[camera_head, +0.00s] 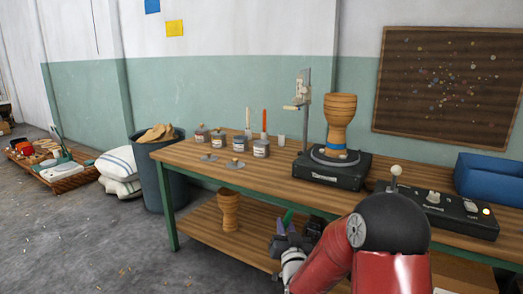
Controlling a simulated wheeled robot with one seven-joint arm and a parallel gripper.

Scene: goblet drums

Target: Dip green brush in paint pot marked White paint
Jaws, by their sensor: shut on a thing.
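My gripper (286,228) is low in front of the workbench, at the height of its lower shelf. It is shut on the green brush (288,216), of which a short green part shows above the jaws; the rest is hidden. Several small paint pots stand in a group on the left part of the bench top: a left one (200,135), two in the middle (218,140) (240,144) and a right one (261,149). Their labels are too small to read, so I cannot tell which is White paint. The brush is well apart from and below the pots.
A goblet drum (341,120) stands on a black turntable (331,168) beside a grey upright stand (304,110). White (247,118) and orange (264,119) upright handles rise behind the pots. A control box (437,211) and blue bin (490,180) are right. The bench edge (250,180) lies above my gripper.

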